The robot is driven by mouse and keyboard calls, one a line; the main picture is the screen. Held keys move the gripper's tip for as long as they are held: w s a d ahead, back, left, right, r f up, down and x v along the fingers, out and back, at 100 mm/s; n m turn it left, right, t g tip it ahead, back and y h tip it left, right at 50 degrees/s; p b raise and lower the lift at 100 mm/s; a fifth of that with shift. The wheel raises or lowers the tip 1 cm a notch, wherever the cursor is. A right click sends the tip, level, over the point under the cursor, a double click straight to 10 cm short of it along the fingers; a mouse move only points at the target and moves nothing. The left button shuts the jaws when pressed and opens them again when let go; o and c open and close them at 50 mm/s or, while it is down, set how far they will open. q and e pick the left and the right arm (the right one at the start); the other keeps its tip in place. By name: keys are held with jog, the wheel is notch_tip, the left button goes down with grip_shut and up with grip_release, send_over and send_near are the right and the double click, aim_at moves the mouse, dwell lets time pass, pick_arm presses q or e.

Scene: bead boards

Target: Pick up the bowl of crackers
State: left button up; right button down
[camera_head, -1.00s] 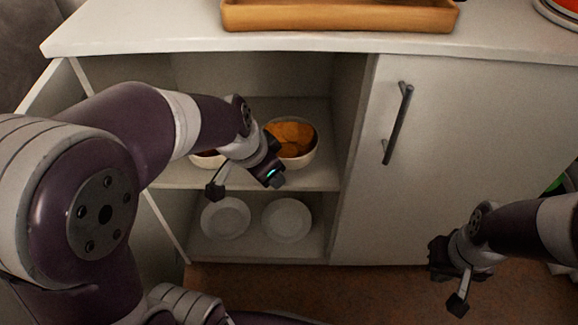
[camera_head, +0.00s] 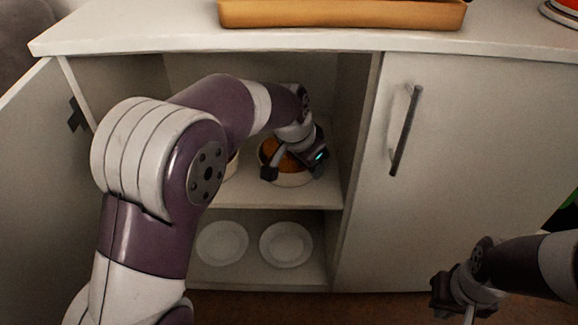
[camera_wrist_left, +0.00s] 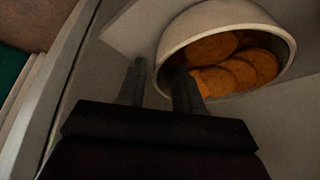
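The bowl of crackers (camera_head: 290,181) is a cream bowl with round orange-brown crackers, on the upper shelf inside the open cabinet. It also shows in the left wrist view (camera_wrist_left: 174,38), at the upper right. My left gripper (camera_head: 293,168) is over the bowl and hides part of it. In the left wrist view its fingers (camera_wrist_left: 160,88) are apart. One finger is outside the bowl and the other overlaps the near rim. I cannot tell whether they touch it. My right gripper (camera_head: 457,301) is at the lower right, open and empty, partly cut off by the frame's bottom edge.
Another pale bowl (camera_head: 233,166) is mostly hidden behind my left arm. Two white plates (camera_head: 222,243) (camera_head: 286,244) are on the lower shelf. A closed door with a dark handle (camera_head: 405,130) is to the right. A wooden tray (camera_head: 340,14) is on the countertop.

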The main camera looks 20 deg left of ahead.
pick_arm(q)
grip_shut()
jog(key=shift+r, duration=0.1)
dwell(1.2)
